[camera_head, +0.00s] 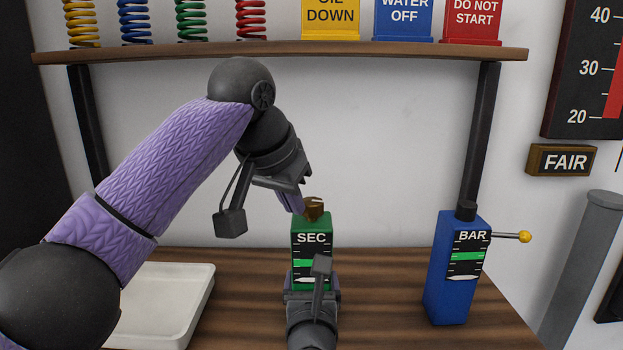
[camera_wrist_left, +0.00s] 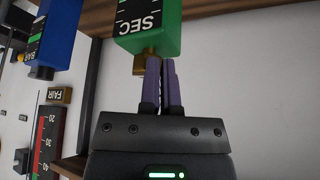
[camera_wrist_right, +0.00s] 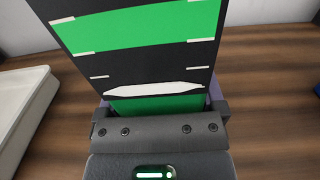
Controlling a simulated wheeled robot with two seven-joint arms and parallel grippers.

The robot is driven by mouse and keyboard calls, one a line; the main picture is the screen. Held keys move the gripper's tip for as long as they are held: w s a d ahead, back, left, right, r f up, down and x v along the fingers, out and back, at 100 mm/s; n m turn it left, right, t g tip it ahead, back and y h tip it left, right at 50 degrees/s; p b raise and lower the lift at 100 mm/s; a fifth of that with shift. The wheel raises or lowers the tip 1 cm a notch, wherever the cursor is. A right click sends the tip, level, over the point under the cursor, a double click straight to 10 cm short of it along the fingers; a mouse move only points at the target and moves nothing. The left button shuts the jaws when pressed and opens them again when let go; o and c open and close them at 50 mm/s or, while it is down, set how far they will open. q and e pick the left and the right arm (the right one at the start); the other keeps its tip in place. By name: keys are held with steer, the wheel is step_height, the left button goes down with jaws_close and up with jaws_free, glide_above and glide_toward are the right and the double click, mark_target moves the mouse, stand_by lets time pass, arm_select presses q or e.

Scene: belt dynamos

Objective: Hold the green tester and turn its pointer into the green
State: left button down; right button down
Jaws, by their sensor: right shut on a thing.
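The green tester (camera_head: 299,242), marked SEC, stands upright on the wooden bench with a brass knob (camera_head: 314,211) on top. Its white pointer (camera_wrist_right: 152,91) lies low on the black scale, below the green band (camera_wrist_right: 150,25). My right gripper (camera_head: 313,283) is shut on the tester's lower body from the front and partly covers the scale. My left gripper (camera_head: 298,207) reaches down beside the knob from the upper left. In the left wrist view its purple fingers (camera_wrist_left: 160,62) are close together, with their tips beside the knob (camera_wrist_left: 145,66), not clearly around it.
A blue tester (camera_head: 447,270), marked BAR, with a yellow-tipped lever stands to the right. A pale tray (camera_head: 165,300) lies at left. A shelf (camera_head: 280,51) with springs and signs runs above. Bare bench lies between the two testers.

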arm_select(q)
steer(key=shift+s+a, duration=0.25)
steer(key=shift+r, duration=3)
steer(key=f, duration=0.2)
steer(key=s+d+f, duration=0.1)
steer(key=f, duration=0.1)
steer(key=d+f, duration=0.1)
steer(key=f, duration=0.1)
steer(key=shift+s+d, duration=0.15)
steer(key=shift+d, duration=0.05)
steer(key=shift+w, duration=0.35)
